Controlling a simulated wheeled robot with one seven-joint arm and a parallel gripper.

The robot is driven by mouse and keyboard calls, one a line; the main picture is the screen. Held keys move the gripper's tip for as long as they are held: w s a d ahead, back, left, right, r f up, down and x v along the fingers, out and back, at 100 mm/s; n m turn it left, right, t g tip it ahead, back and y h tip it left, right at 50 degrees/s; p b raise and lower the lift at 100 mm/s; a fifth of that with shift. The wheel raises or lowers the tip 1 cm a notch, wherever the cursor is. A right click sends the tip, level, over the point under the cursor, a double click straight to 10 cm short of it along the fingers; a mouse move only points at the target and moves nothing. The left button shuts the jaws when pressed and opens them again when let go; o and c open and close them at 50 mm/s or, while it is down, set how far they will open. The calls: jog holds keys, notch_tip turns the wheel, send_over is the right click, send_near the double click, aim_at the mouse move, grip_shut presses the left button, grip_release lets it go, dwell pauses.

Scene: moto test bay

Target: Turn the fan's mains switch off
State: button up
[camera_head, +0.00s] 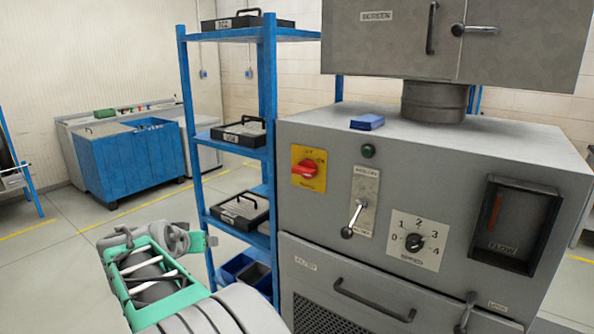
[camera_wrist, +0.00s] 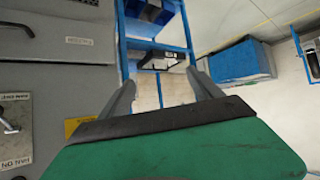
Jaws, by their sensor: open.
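The mains switch (camera_head: 306,169) is a red rotary handle on a yellow plate at the upper left of the grey cabinet's front in the head view. In the wrist view, which is upside down, only part of the yellow plate (camera_wrist: 78,126) shows, beside the gripper body; the red handle is hidden. My gripper (camera_wrist: 163,84) is open and empty, its two fingers apart, pointing past the cabinet towards the blue shelf. In the head view my arm is at the lower left, apart from the switch.
The cabinet front also bears a lever (camera_head: 354,219), a speed dial (camera_head: 415,242), a flow window (camera_head: 515,225) and a filter door handle (camera_head: 374,301). A blue shelf rack (camera_head: 268,100) stands just left of the cabinet. A blue bin (camera_head: 130,160) stands farther back, with open floor before it.

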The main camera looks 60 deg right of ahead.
aim_at(301, 172)
jog(key=shift+o, duration=0.7)
jog(key=s+d+r+m+g+h, duration=0.1)
jog(key=s+d+r, duration=0.1)
jog(key=d, duration=0.4)
jog(key=s+d+r+m+g+h, duration=0.1)
jog(key=d+r+m+h, duration=0.1)
jog(key=d, duration=0.4)
jog(key=shift+s+h, duration=0.3)
jog(key=shift+s, duration=0.05)
jog(key=shift+o, duration=0.8)
jog(key=s+d+r+m+g+h, duration=0.1)
jog(key=s+d+r+g, duration=0.1)
jog(key=s+d, duration=0.1)
jog(key=s+d+r+m+g+h, duration=0.2)
jog(key=s+d, duration=0.2)
jog(key=d, duration=0.1)
jog(key=s+d+r+m+g+h, duration=0.1)
jog(key=s+d+r+m, duration=0.1)
jog(key=s+d+r, duration=0.1)
jog(key=shift+s+d+g+p, duration=0.2)
jog(key=shift+d+g+p, duration=0.2)
jog(key=shift+d, duration=0.5)
jog(key=d, duration=0.2)
jog(key=d+p, duration=0.1)
jog(key=d, duration=0.1)
jog(key=s+d+p, duration=0.1)
jog(key=d, duration=0.2)
jog(key=shift+w+a, duration=0.1)
jog(key=shift+c, duration=0.4)
jog(key=c, duration=1.3)
